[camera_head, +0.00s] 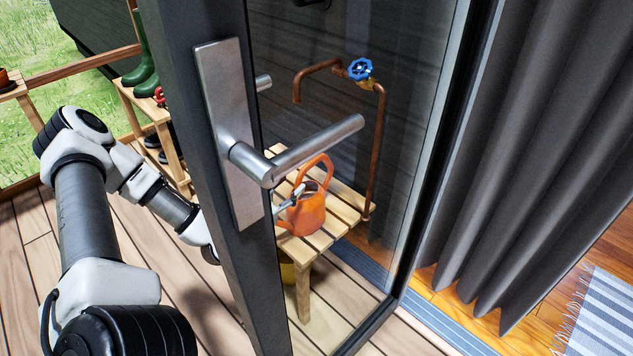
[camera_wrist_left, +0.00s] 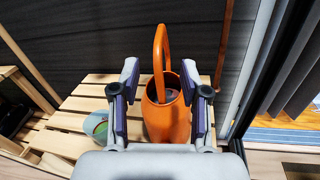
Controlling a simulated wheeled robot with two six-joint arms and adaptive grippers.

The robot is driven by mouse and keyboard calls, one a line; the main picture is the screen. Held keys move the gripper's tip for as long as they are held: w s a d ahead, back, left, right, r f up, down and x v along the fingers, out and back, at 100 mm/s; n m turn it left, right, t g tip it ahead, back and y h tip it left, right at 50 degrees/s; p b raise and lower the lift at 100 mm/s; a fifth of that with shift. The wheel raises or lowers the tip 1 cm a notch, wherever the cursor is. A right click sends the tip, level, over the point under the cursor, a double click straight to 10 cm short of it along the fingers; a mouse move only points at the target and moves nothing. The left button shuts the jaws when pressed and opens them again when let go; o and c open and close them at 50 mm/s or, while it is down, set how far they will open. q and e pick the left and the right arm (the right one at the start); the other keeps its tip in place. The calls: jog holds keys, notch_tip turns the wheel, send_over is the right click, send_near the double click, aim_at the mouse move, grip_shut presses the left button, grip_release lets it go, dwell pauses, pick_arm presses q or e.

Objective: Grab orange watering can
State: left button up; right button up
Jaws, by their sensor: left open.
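The orange watering can (camera_head: 307,214) stands upright on a slatted wooden bench (camera_head: 348,199), seen through the glass of the door in the head view. Its tall loop handle rises above the body. In the left wrist view the can (camera_wrist_left: 168,122) shows ahead, its handle upright between my fingers. My left gripper (camera_wrist_left: 160,72) is open, one finger on each side of the can, with no clear grip on it. In the head view my left arm passes behind the door frame, which hides part of it; the gripper (camera_head: 288,197) shows beside the can. My right gripper is not in view.
The dark door frame with a metal lever handle (camera_head: 318,148) stands in front of my left arm. A copper pipe with a blue valve (camera_head: 360,69) rises behind the bench. A small round pot (camera_wrist_left: 95,125) is left of the can. Green boots (camera_head: 143,62) stand on a shelf.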

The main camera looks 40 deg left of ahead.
pick_arm(q)
jog(key=w+b, duration=0.1)
jog(key=w, duration=0.2)
jog(key=w+b, duration=0.1)
jog(key=w, duration=0.2)
jog(key=w+a+b, duration=0.1)
jog(key=w, duration=0.2)
jog(key=shift+w+f, duration=0.1)
jog(key=shift+f, duration=0.05)
jog(key=shift+w, duration=0.1)
jog(key=shift+r, duration=0.2)
grip_shut()
